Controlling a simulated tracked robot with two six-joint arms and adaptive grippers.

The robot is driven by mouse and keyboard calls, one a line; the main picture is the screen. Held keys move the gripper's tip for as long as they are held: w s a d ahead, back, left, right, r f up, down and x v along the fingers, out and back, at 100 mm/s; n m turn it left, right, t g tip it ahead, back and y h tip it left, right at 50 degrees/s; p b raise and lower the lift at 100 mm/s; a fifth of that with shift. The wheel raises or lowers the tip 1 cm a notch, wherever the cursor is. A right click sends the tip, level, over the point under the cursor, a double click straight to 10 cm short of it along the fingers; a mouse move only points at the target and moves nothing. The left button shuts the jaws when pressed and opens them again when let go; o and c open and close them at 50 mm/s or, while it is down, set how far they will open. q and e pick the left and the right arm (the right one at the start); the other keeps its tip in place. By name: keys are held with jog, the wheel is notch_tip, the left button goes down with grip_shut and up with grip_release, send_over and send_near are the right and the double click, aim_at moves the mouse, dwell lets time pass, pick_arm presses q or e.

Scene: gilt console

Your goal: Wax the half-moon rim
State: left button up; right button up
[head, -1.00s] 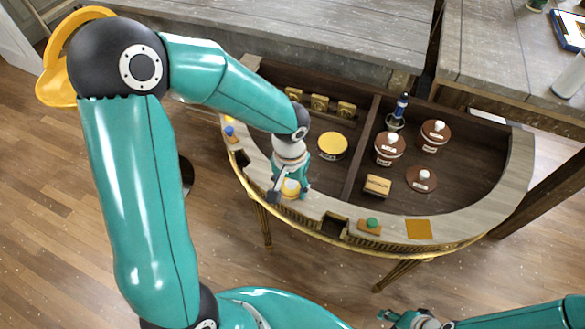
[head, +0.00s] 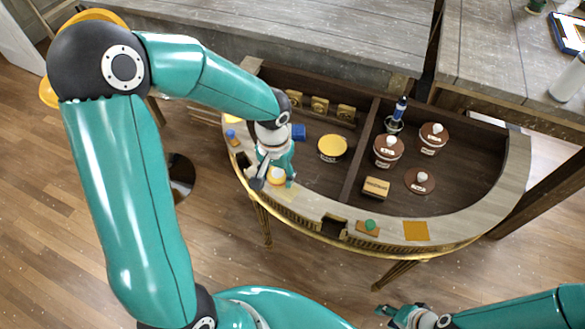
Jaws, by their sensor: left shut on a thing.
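The half-moon rim (head: 480,213) is a pale grey-wood curved band around the dark console well. My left gripper (head: 268,172) points down at the rim's left front part. It is shut on a round cream-and-yellow pad (head: 276,177), which appears to touch the rim, though exact contact is hard to tell. A faint yellowish patch (head: 288,193) shows on the rim just right of the pad. My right gripper (head: 390,314) is low in the picture, in front of the console and away from the rim; its jaw opening is unclear.
In the well stand a yellow-topped round tin (head: 332,147), brown lidded pots (head: 388,150), a blue-handled tool (head: 397,115), a blue block (head: 298,132) and a labelled box (head: 376,187). On the rim lie a green-knobbed block (head: 369,226), an orange square (head: 415,231) and a small blue item (head: 230,133).

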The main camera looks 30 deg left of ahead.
pick_arm(q)
jog(key=shift+r+p, duration=1.6)
jog(key=shift+r, duration=1)
